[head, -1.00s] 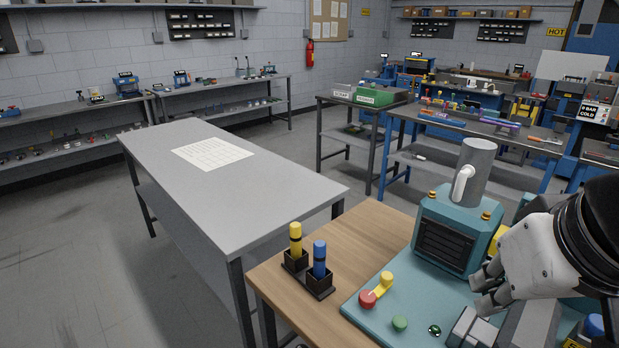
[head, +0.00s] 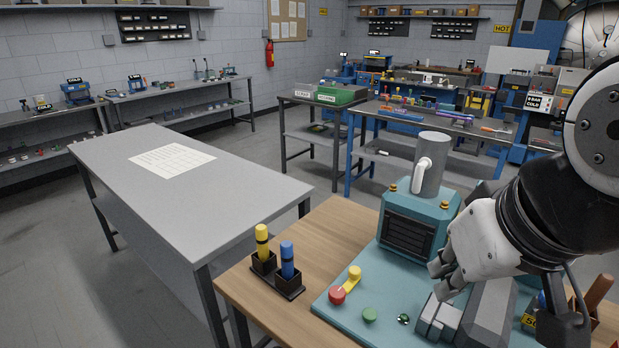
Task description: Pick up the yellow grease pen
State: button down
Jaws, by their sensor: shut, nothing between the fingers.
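The yellow grease pen (head: 262,242) stands upright in the left cup of a dark two-cup holder (head: 289,292) on the wooden bench top. A blue pen (head: 287,260) stands upright in the right cup beside it. My gripper (head: 441,280) is well to the right of the pens, in front of the teal machine's housing and above its base. Its fingers are close together, shut and empty. The lower parts of both pens are hidden inside the cups.
The teal machine (head: 383,296) has a red knob, a yellow lever, a green button and a grey cylinder on top. A grey table (head: 230,208) with a white sheet (head: 172,159) stands to the left. Bare wood (head: 318,238) lies between holder and machine.

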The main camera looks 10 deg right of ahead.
aim_at(260, 230)
jog(key=i+j+u, duration=0.4)
jog(key=i+j, duration=0.55)
jog(key=i, duration=0.15)
